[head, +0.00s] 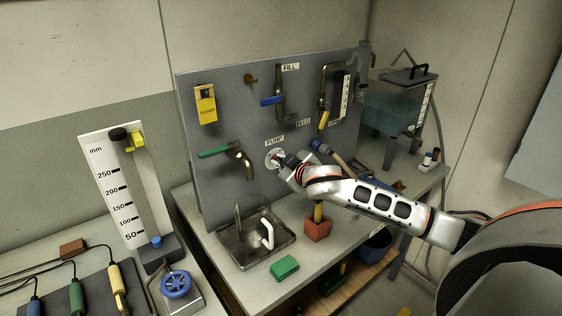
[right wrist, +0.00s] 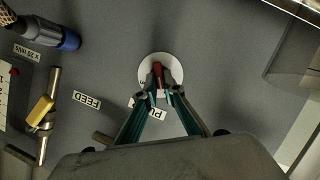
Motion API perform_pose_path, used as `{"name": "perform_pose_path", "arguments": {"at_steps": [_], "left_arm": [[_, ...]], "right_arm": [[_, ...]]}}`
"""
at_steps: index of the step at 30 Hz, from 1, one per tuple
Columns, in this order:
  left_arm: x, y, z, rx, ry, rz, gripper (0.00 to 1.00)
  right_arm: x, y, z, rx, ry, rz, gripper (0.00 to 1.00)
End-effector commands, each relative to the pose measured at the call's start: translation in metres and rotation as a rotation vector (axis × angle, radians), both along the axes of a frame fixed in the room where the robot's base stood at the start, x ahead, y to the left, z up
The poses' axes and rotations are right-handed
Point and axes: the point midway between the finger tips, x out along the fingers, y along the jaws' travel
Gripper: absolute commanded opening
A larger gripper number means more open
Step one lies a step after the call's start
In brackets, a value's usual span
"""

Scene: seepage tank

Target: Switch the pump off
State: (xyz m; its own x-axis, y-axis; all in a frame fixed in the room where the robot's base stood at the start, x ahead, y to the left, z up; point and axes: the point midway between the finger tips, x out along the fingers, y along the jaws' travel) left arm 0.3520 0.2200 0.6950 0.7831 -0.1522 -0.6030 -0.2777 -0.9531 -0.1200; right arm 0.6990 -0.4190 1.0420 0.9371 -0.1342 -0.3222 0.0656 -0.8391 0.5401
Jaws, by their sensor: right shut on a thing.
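The pump switch is a round white dial (right wrist: 146,75) with a red knob (right wrist: 158,72), on the grey panel (head: 225,115) beside the label PUMP (head: 274,141). In the head view the dial (head: 272,155) is partly covered by my right gripper (head: 280,160). In the right wrist view my right gripper (right wrist: 159,92) has its two fingers closed on the red knob, one on each side. The knob's pointing is hard to read in the head view. My left gripper is not in view.
The panel also carries a green-handled tap (head: 215,152), a blue-handled valve (head: 271,100) and a yellow-handled valve (head: 323,120). A blue-ended hose nozzle (head: 318,145) is close by my right gripper. Below are a sink (head: 235,255), a red block (head: 317,229) and a green block (head: 284,267).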

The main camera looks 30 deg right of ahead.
Motion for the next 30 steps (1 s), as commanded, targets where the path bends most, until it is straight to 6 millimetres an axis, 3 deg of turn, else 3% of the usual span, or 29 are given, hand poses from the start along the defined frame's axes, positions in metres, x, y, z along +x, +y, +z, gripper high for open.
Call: {"name": "perform_pose_path", "arguments": {"at_steps": [12,29,30], "left_arm": [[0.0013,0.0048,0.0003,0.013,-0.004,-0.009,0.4],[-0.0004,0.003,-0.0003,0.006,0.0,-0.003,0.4],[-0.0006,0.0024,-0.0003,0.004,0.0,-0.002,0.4]], "right_arm": [[-0.0005,0.0023,-0.0029,-0.199,-0.014,-0.001,0.0],[-0.0004,0.0022,-0.0031,-0.232,-0.016,0.0,0.0],[-0.0004,0.0022,-0.0031,-0.232,-0.016,0.0,0.13]]}}
